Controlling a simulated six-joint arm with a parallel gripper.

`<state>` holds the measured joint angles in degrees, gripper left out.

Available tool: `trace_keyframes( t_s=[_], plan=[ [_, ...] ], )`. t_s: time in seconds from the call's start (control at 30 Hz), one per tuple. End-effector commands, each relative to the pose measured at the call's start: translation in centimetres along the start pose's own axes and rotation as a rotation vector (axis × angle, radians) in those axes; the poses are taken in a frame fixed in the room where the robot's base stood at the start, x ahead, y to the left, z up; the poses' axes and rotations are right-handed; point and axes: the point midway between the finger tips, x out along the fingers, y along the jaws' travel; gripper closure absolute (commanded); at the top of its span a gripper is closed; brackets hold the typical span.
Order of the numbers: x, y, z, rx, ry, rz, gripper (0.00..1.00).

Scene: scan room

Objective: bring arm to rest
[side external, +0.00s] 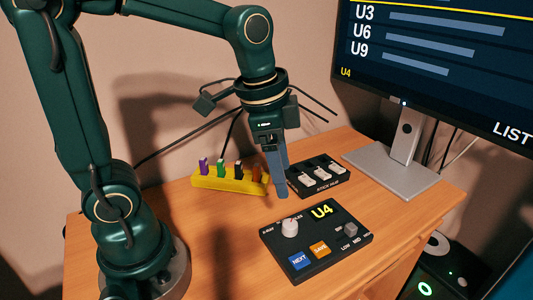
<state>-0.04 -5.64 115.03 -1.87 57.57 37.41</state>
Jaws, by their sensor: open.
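My gripper (279,190) points down above the wooden table, between the yellow block and the black stick hub. Its jaws are open and I see nothing held in them. From this side one finger mostly covers the other. My green arm reaches over from the left, raised and bent at the elbow. The gripper hangs behind the black control box (335,252), apart from it.
The yellow block (212,182) holds several coloured sticks. The stick hub (333,184) holds several light sticks. A monitor (450,50) on a grey stand (385,172) is at the right. Bare table (225,220) lies front left of the gripper.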

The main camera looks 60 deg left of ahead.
Motion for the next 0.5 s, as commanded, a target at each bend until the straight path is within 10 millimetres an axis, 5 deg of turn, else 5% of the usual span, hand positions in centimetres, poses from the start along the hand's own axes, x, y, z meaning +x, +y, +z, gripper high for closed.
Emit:
trace_keyframes(
  t_s=[0.2,0.5],
  plan=[
    [-3.0,1.8,2.8,-0.184,0.135,-0.094,0.32],
    [-2.8,4.1,6.3,-0.498,0.252,-0.128,0.32]
  ],
)
